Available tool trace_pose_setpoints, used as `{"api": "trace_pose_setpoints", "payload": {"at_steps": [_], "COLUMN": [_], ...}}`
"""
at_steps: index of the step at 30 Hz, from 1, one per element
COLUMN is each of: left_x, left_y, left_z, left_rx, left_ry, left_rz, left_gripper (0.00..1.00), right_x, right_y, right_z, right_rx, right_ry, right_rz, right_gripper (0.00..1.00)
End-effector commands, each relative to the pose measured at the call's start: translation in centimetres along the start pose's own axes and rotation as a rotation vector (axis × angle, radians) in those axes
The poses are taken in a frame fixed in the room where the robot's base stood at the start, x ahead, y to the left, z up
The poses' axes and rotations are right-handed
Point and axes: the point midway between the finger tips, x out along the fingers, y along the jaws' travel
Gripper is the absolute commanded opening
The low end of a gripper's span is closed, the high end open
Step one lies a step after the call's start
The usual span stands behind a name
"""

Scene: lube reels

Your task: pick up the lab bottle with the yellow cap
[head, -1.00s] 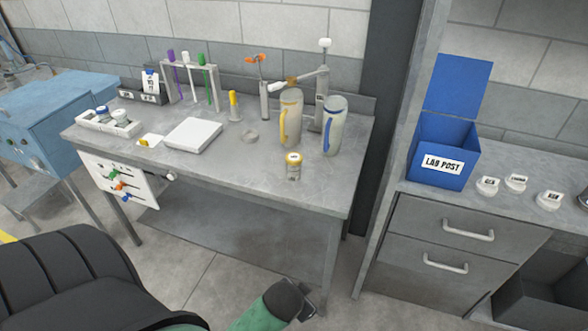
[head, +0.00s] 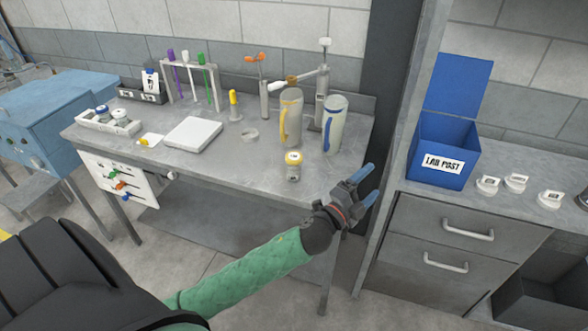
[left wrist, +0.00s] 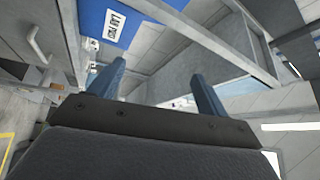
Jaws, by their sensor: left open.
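The lab bottle with the yellow cap (head: 293,166) stands upright near the front edge of the grey bench (head: 240,178), in front of two tall jugs. It is small and clear, with a pale label. My left gripper (head: 369,183) is open and empty off the bench's front right corner, to the right of the bottle and apart from it. In the left wrist view the two blue fingers (left wrist: 160,90) are spread with nothing between them, and I cannot make out the bottle there. My right gripper is not in view.
A jug with a yellow handle (head: 291,117) and one with a blue handle (head: 335,125) stand behind the bottle. A white scale (head: 193,134) lies to the left. A grey post and a blue LAB POST box (head: 443,150) are to the right. The bench front around the bottle is clear.

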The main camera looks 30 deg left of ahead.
Motion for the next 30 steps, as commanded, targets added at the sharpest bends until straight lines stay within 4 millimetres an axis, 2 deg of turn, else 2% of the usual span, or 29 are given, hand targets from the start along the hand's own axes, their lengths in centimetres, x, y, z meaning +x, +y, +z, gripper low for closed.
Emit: {"api": "trace_pose_setpoints", "payload": {"at_steps": [1,4,9,12,15,17,20,23,26,30], "left_x": [1.3,2.9,4.0,4.0,3.7,3.4,3.0,2.4,1.8,0.8], "left_y": [-1.1,-2.4,-2.5,-1.5,-0.1,0.7,1.9,2.4,1.8,-0.7], "left_z": [-1.0,-3.5,-6.4,-6.8,-6.0,-4.8,-1.6,2.9,8.5,16.6], "left_rx": [0.097,0.294,0.637,0.841,1.039,1.155,1.339,1.506,1.648,1.778], "left_ry": [0.093,0.291,0.625,0.821,1.014,1.130,1.318,1.501,1.676,1.883], "left_rz": [-0.036,-0.098,-0.159,-0.164,-0.142,-0.114,-0.041,0.070,0.223,0.484], "left_gripper": [0.77,0.77,0.77,0.77,0.77,0.77,0.77,0.77,0.77,0.77], "right_x": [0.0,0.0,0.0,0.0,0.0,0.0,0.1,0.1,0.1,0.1], "right_y": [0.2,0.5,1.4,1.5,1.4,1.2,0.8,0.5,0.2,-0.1], "right_z": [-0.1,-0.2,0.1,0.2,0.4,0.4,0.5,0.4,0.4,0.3], "right_rx": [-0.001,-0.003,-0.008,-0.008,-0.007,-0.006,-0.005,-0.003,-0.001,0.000], "right_ry": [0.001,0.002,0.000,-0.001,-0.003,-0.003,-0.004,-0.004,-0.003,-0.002], "right_rz": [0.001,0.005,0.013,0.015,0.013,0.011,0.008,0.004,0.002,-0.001], "right_gripper": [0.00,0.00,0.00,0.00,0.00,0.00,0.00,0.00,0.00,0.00]}}
